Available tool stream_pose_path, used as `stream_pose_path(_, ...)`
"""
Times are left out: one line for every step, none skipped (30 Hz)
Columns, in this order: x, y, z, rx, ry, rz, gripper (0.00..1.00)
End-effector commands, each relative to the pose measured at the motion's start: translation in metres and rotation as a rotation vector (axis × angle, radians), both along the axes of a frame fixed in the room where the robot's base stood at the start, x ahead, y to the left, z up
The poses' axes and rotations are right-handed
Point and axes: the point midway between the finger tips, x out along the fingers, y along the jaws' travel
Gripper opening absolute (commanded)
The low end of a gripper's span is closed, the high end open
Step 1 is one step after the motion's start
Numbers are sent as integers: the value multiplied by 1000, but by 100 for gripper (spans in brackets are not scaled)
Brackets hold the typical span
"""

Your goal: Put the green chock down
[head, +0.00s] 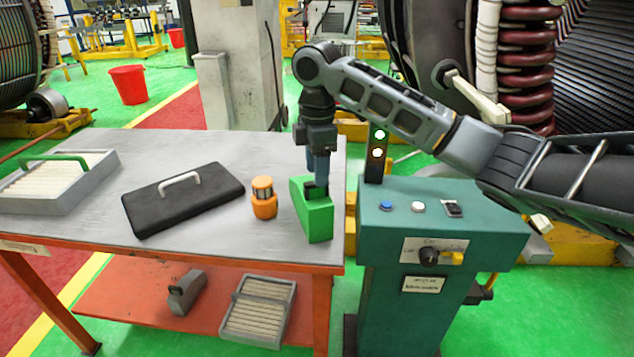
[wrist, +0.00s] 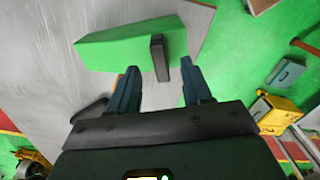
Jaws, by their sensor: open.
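The green chock (head: 313,219) sits on the grey tabletop near its right edge, in the head view. It is a wedge-shaped block with a dark handle on top, and it also shows in the wrist view (wrist: 110,50) with the dark handle (wrist: 159,58) on its near side. My gripper (head: 318,186) is directly above the chock, pointing down. In the wrist view my gripper (wrist: 160,80) is open, its two fingers apart on either side of the handle's end. The chock's underside is hidden.
An orange lantern (head: 264,199) stands just left of the chock. A black case (head: 185,198) and a grey tray with a green handle (head: 64,186) lie further left. A teal control console (head: 410,270) stands close to the table's right edge.

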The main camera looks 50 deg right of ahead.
Motion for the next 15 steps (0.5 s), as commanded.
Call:
stream_pose_path(1, 0, 11, -2, -4, 2, 49)
stream_pose_path(1, 1, 17, -2, -3, 3, 49)
stream_pose_path(1, 0, 26, -1, -4, 3, 49)
stream_pose_path(1, 0, 32, -2, -2, 2, 49)
stream_pose_path(1, 0, 38, -3, -3, 2, 49)
stream_pose_path(0, 0, 45, -2, -3, 2, 49)
stream_pose_path(0, 0, 50, -1, -3, 2, 49)
stream_pose_path(0, -1, 56, -4, -2, 1, 49)
stream_pose_path(0, -1, 61, -4, -2, 2, 49)
stream_pose_path(0, 0, 64, -3, -2, 2, 49)
stream_pose_path(0, 0, 67, -3, -2, 2, 49)
stream_pose_path(0, 0, 71, -2, -1, 2, 49)
stream_pose_path(0, 0, 72, -2, -1, 1, 49)
stream_pose_path(0, 0, 74, -2, -1, 1, 49)
stream_pose_path(0, 0, 75, -1, 0, 1, 49)
